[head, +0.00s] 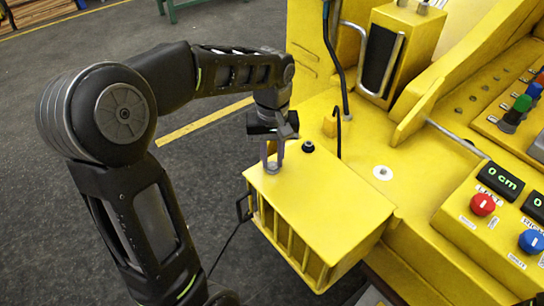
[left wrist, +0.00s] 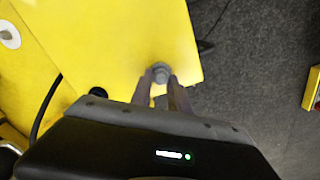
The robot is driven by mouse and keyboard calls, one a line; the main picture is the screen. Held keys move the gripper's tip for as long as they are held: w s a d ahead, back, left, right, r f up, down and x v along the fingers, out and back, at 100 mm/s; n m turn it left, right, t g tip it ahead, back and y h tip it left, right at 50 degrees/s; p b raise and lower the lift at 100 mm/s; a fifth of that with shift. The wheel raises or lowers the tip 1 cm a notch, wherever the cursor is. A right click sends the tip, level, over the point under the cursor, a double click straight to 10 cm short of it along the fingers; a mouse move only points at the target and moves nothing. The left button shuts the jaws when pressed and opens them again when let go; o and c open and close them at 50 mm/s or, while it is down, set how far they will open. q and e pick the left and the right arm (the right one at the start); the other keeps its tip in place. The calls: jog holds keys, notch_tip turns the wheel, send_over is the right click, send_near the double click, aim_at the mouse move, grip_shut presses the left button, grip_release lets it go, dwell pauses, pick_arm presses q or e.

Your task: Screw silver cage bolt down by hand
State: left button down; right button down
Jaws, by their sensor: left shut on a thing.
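The silver cage bolt (left wrist: 161,73) stands near the corner of the yellow cage's top in the left wrist view. My left gripper (left wrist: 158,88) points down at it, with one finger on each side of its head, shut on it. How far the bolt is screwed in cannot be told. My right gripper is not in view.
A black bolt (head: 308,147) sits on the cage top near its back edge. A black hooked rod (head: 338,130) rises behind it. A control panel with a red knob (head: 483,204) and a blue knob (head: 532,241) is at the right. Grey floor lies open at the left.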

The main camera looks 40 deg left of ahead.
pick_arm(q)
jog(key=m, duration=0.4)
jog(key=shift+w+m, duration=0.1)
jog(key=shift+m, duration=0.2)
jog(key=m, duration=0.4)
jog(key=shift+d+r+m, duration=0.1)
jog(key=shift+m, duration=0.2)
jog(key=m, duration=0.4)
jog(key=shift+d+m, duration=0.1)
jog(key=shift+m, duration=0.2)
jog(key=m, duration=0.4)
jog(key=shift+p, duration=0.4)
jog(key=m, duration=0.4)
jog(key=shift+r, duration=0.1)
jog(key=m+p, duration=0.1)
jog(key=m, duration=0.3)
jog(key=shift+m, duration=0.3)
jog(key=m, duration=0.4)
jog(key=shift+s+p, duration=0.2)
jog(key=shift+p, duration=0.1)
jog(key=shift+m, duration=2.1)
